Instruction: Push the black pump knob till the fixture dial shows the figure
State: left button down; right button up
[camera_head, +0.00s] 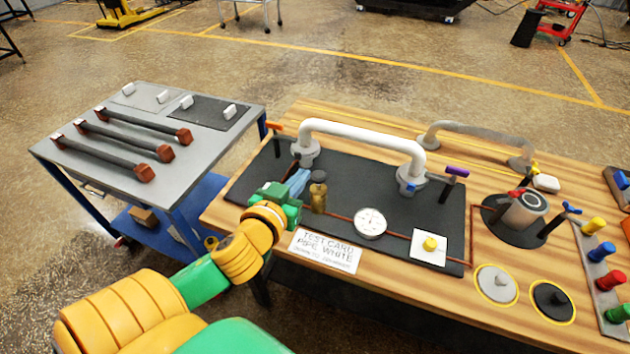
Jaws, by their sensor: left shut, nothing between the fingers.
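My left arm reaches in from the lower left. Its gripper (298,184) is shut and empty over the left part of the black fixture plate, beside a small brass cylinder (318,198) with a dark top. I cannot tell whether it touches the cylinder. The fixture dial (370,223) is a round white gauge on the plate's front edge; its reading is too small to make out. A dark knob on a black disc (553,301) in a yellow ring is at the table's front right. I cannot tell for certain which dark part is the pump knob. My right gripper is out of view.
A white pipe (362,134) arches over the plate. A yellow button (430,244) on a white square is right of the dial. A text card (326,251) lies in front. A grey cart (188,165) with dark bars stands left; coloured knobs (601,252) line the right.

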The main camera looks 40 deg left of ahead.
aim_at(319, 177)
pick_arm(q)
jog(key=w+a+f+b, duration=0.1)
jog(key=w+f+b, duration=0.5)
jog(key=w, duration=0.1)
jog(key=shift+a, duration=0.35)
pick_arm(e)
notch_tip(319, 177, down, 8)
